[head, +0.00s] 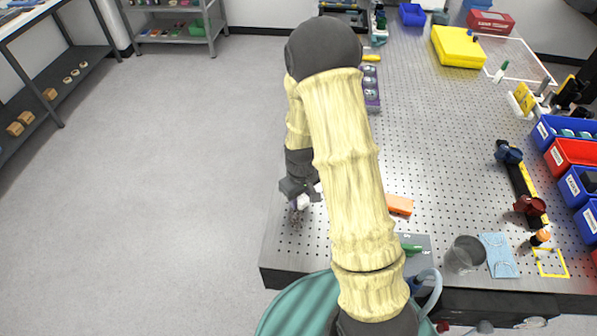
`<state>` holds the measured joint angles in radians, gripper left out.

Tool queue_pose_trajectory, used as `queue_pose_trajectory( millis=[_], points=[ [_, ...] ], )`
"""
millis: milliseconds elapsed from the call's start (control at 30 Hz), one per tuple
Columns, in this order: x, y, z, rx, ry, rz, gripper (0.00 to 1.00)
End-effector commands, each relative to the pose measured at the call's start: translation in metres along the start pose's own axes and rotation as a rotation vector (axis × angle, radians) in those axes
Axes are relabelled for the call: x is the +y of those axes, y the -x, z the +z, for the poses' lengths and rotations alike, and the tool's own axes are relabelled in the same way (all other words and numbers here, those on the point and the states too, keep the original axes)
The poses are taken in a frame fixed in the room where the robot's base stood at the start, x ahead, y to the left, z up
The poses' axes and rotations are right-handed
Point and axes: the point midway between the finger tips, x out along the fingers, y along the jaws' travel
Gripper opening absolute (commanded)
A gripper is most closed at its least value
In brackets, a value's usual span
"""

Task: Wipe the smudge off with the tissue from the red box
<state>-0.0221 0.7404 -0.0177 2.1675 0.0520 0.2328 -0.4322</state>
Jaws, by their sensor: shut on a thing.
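My gripper (302,194) is at the near left part of the perforated metal table, pointing down. It is shut on a small whitish thing, which looks like the tissue (300,203); it is mostly hidden by the fingers. A red box (490,22) with a white label stands at the far right of the table, well away from my gripper. I cannot make out a smudge; my arm covers part of the table.
An orange block (399,204) lies right of my arm. Blue and red bins line the right side. A yellow case (458,47) stands at the back. The table's middle is clear.

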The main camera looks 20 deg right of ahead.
Motion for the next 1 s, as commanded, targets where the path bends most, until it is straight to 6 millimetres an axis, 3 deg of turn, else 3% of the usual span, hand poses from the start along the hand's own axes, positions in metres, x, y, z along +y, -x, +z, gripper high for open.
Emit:
queue_pose_trajectory(
  millis=[800, 1000],
  points=[
    [0.004, 0.072, 0.000, 0.000, -0.001, 0.000, 0.12],
    [0.001, 0.079, -0.001, -0.001, 0.006, -0.001, 0.12]
  ],
)
